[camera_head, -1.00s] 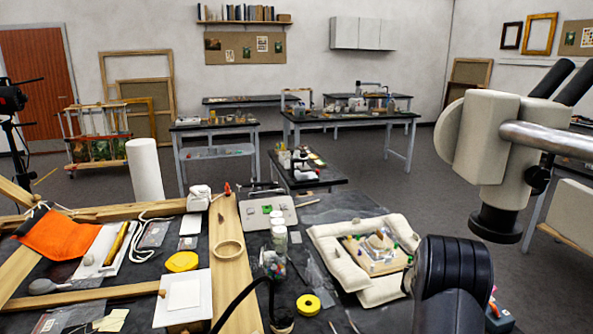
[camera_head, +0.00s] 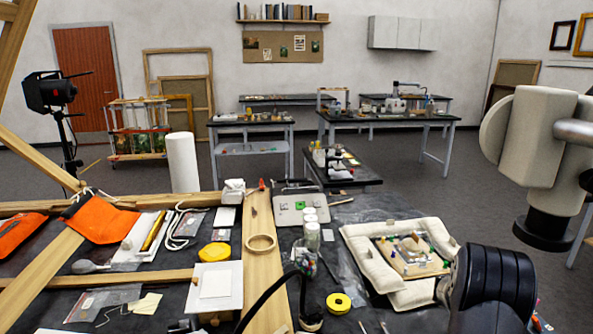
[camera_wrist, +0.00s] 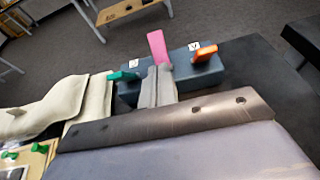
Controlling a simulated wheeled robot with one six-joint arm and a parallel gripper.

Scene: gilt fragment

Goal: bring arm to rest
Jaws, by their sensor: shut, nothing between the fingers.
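My gripper (camera_wrist: 158,72) shows in the wrist view as two grey fingers pressed together, with nothing between them. Its tips are in front of a blue-grey box (camera_wrist: 190,76) with pink, green and orange upright pieces; I cannot tell whether they touch it. In the head view a black link of my arm (camera_head: 490,288) rises at the lower right, and the gripper itself is not visible there. Left of the link, a small board with fragment pieces (camera_head: 415,262) lies inside a ring of cream padded cushions (camera_head: 368,262). A cushion (camera_wrist: 92,100) also shows left of the gripper in the wrist view.
A yellow tape roll (camera_head: 339,302), clear jars (camera_head: 312,236) and a wooden ring (camera_head: 261,243) lie left of the cushions. Dark work surface is bare behind the cushions.

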